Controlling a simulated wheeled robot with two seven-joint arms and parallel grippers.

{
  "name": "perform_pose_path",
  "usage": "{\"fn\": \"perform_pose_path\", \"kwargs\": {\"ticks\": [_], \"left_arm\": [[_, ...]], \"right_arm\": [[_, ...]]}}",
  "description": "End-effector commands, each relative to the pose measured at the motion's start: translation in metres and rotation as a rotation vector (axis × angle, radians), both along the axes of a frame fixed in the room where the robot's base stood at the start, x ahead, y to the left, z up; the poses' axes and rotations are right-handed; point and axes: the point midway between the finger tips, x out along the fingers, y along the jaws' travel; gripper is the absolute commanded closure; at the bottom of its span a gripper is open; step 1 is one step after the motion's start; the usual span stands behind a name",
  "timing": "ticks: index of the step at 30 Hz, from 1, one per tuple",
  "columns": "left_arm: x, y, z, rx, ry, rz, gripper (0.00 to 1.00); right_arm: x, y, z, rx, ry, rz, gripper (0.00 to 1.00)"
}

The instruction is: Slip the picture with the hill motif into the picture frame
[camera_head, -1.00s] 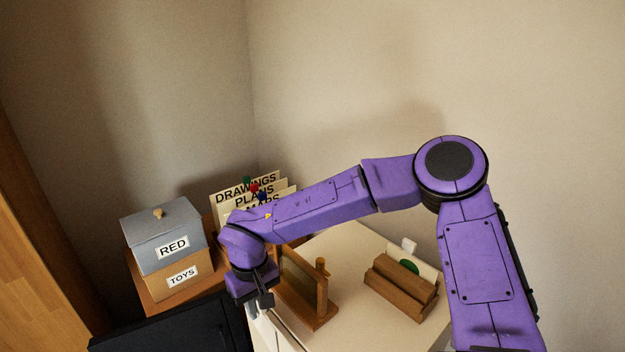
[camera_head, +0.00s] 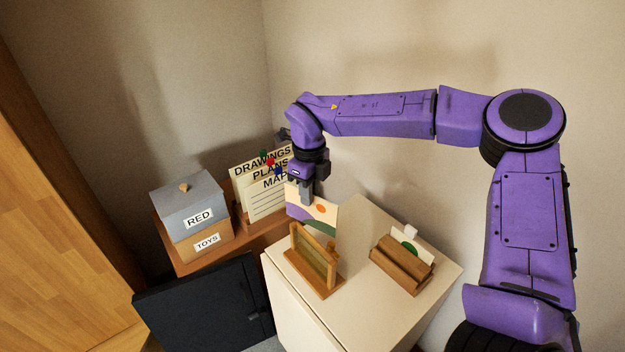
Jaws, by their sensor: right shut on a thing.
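The picture with the hill motif (camera_head: 322,212) shows purple and green hills and an orange sun on a cream ground. My right gripper (camera_head: 307,195) is shut on its upper left part and holds it upright. The wooden picture frame (camera_head: 314,264) stands on the white cabinet top, just below and in front of the picture. The picture's lower edge is hidden behind the frame's top, so I cannot tell whether they touch. A small wooden knob or peg shows at the frame's upper right. My left gripper is not in view.
A wooden holder (camera_head: 401,271) with a card bearing a green shape (camera_head: 412,247) stands right on the white cabinet (camera_head: 358,228). A black panel (camera_head: 205,308) is in front.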

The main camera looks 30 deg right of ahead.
Motion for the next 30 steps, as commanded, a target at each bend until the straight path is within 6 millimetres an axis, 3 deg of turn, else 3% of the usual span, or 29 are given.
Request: {"fn": "perform_pose_path", "kwargs": {"ticks": [3,6,19,30], "left_arm": [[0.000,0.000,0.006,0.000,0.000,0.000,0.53],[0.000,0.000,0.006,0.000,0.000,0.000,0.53],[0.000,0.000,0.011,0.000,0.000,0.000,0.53],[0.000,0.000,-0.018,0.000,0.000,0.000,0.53]], "right_arm": [[0.000,-0.007,0.008,0.001,0.000,-0.218,1.00],[0.000,-0.009,0.009,0.001,0.000,-0.305,1.00],[0.000,-0.009,0.010,0.001,0.002,-0.320,1.00],[0.000,-0.008,-0.031,0.001,0.003,-0.318,1.00]]}}
